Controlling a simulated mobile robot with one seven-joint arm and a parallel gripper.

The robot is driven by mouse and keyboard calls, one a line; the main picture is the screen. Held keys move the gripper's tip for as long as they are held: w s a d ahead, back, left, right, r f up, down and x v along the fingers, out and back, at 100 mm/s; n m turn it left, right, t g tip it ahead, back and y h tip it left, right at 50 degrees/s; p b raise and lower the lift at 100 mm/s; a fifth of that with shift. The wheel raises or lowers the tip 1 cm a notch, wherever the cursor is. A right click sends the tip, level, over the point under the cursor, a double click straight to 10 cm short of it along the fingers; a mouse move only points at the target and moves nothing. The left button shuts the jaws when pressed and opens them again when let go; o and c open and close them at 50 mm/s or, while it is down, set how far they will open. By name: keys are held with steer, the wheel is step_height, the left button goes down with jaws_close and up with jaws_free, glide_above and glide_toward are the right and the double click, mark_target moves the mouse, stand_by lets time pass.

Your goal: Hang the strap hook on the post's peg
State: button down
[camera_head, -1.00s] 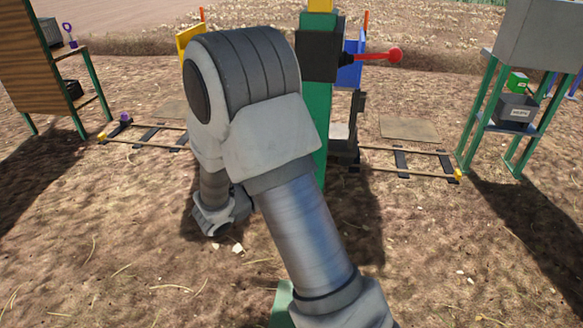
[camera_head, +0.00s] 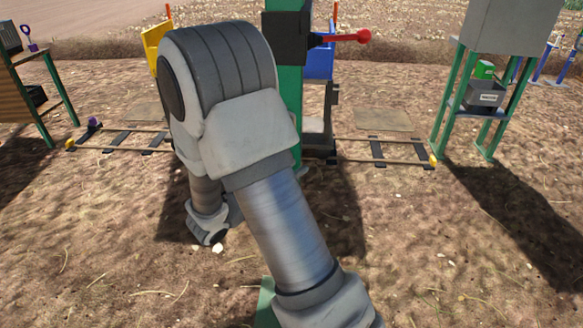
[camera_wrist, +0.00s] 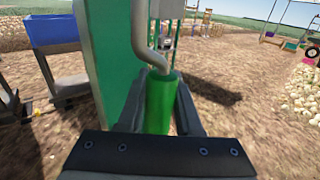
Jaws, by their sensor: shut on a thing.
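In the wrist view my gripper (camera_wrist: 158,112) is shut on a green cylindrical grip (camera_wrist: 160,98). A bent grey metal hook (camera_wrist: 140,35) rises from the top of this grip. The green post (camera_wrist: 108,50) stands upright just left of the hook and very near it. I cannot tell whether they touch. In the head view the post (camera_head: 291,110) stands behind my arm, which covers part of it. My gripper and the hook are hidden there. I cannot make out the peg clearly in either view.
A black box with a red-knobbed lever (camera_head: 345,38) sticks out right from the post. A blue bin (camera_wrist: 52,30) stands left of the post in the wrist view. Rails (camera_head: 385,150) lie behind. A green-legged stand (camera_head: 490,90) is at right. Open soil lies in front.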

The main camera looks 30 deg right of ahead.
steer(key=shift+f, duration=0.1)
steer(key=c, duration=0.5)
jaws_free()
